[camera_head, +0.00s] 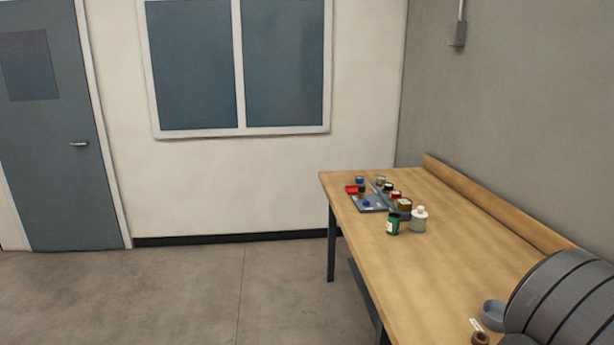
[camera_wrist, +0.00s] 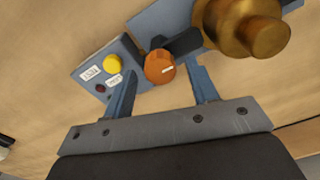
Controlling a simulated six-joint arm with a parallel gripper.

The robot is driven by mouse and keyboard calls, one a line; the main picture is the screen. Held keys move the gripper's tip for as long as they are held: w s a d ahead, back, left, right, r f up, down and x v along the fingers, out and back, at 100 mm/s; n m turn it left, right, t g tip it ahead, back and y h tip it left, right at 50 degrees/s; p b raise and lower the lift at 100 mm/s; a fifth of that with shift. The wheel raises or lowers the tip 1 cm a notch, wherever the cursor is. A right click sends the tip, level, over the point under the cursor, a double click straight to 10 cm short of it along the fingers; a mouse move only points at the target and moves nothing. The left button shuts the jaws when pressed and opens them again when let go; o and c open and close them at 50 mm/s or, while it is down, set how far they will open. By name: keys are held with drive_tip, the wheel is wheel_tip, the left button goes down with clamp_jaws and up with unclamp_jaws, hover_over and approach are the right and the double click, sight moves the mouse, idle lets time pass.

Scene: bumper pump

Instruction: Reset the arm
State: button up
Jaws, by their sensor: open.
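My gripper (camera_wrist: 164,66) shows in the wrist view with its two blue-grey fingers apart and nothing held between them. A brass cylindrical part (camera_wrist: 243,28) is at the upper right, over a blue-grey plate. My gripper is not visible in the head view.
In the head view, a wooden workbench (camera_head: 440,245) runs along the right wall. It carries a grey tray (camera_head: 369,207) with small jars, a green jar (camera_head: 393,224) and a white-capped bottle (camera_head: 418,220). A large grey banded shape hides the near right corner. Mid-bench is clear.

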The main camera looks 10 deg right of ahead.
wheel_tip(320, 180, up, 16)
drive_tip(key=r, duration=0.1)
wheel_tip(320, 180, down, 18)
drive_tip(key=n, duration=0.4)
drive_tip(key=shift+r, duration=0.1)
drive_tip(key=n, duration=0.4)
drive_tip(key=shift+n, duration=0.4)
drive_tip(key=n, duration=0.4)
drive_tip(key=shift+n, duration=0.3)
drive_tip(key=n, duration=0.4)
